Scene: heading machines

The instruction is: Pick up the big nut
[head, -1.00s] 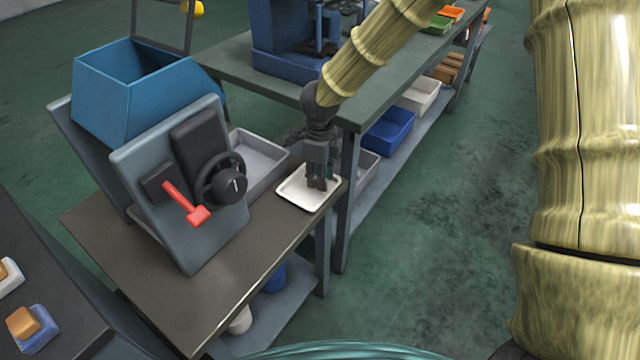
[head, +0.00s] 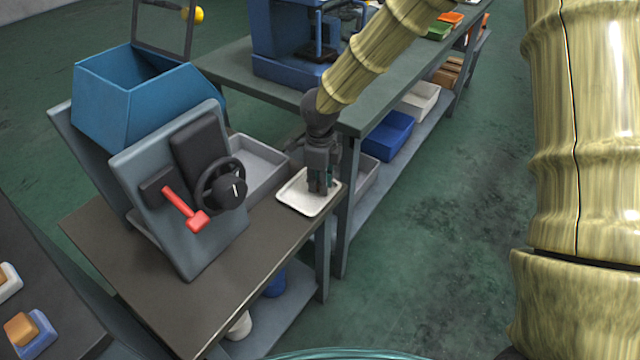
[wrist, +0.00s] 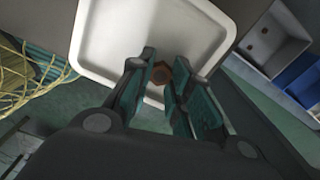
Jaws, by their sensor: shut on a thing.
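The big nut (wrist: 162,73) is a small brown, six-sided piece in the wrist view, between the tips of my gripper (wrist: 163,82). My gripper is shut on it, low over the white tray (wrist: 205,45). In the head view my gripper (head: 319,190) points down over the same white tray (head: 298,204) at the table corner. The nut is hidden behind the fingers in the head view. I cannot tell whether the nut still touches the tray.
A grey machine panel with a black handwheel (head: 221,184) and a red lever (head: 184,210) stands left of the tray. A grey bin (head: 256,165) lies behind the tray. A bench with a blue machine (head: 285,45) stands behind; a blue bin (head: 387,135) is on its lower shelf.

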